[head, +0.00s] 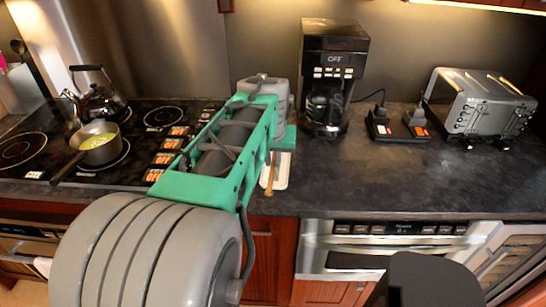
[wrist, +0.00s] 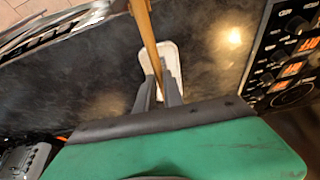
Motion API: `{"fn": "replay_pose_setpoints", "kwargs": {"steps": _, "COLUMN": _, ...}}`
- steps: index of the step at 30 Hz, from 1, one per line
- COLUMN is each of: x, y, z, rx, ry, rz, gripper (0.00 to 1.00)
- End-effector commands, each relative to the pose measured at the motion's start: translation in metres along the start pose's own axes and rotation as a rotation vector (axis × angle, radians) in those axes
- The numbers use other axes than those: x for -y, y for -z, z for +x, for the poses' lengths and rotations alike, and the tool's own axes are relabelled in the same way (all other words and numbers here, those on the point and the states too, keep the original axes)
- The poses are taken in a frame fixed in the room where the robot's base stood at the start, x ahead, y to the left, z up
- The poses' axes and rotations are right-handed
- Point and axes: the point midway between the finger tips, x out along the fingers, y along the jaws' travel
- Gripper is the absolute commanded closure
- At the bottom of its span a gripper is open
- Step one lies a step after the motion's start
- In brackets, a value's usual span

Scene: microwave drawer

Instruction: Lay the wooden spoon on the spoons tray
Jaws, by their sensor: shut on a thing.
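My gripper (wrist: 159,88) is shut on the wooden spoon (wrist: 147,32), whose handle runs up out of the top of the wrist view. The white spoons tray (wrist: 172,58) lies on the dark counter behind the spoon and fingers in that view. In the head view the tray (head: 283,171) is partly hidden by my green arm, and the wooden spoon (head: 271,172) shows in front of it, pointing toward the counter's front edge. My fingers are hidden in the head view. I cannot tell whether the spoon touches the tray.
A black coffee maker (head: 333,75) stands behind and right of the tray. A stove (head: 140,140) with a pan (head: 98,150) and a kettle (head: 99,100) is at left. A toaster (head: 478,105) stands at far right.

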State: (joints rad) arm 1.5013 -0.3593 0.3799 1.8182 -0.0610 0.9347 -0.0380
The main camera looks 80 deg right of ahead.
Motion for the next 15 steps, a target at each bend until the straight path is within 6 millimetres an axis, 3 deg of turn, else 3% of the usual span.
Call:
{"fn": "replay_pose_setpoints", "kwargs": {"steps": 1, "x": 0.000, "y": -0.004, "z": 0.010, "rx": 0.000, "ry": 0.000, "rz": 0.000, "gripper": 1.00}}
{"fn": "replay_pose_setpoints", "kwargs": {"steps": 15, "x": 0.000, "y": -0.021, "z": 0.055, "rx": 0.001, "ry": 0.000, "rz": 0.000, "gripper": 1.00}}
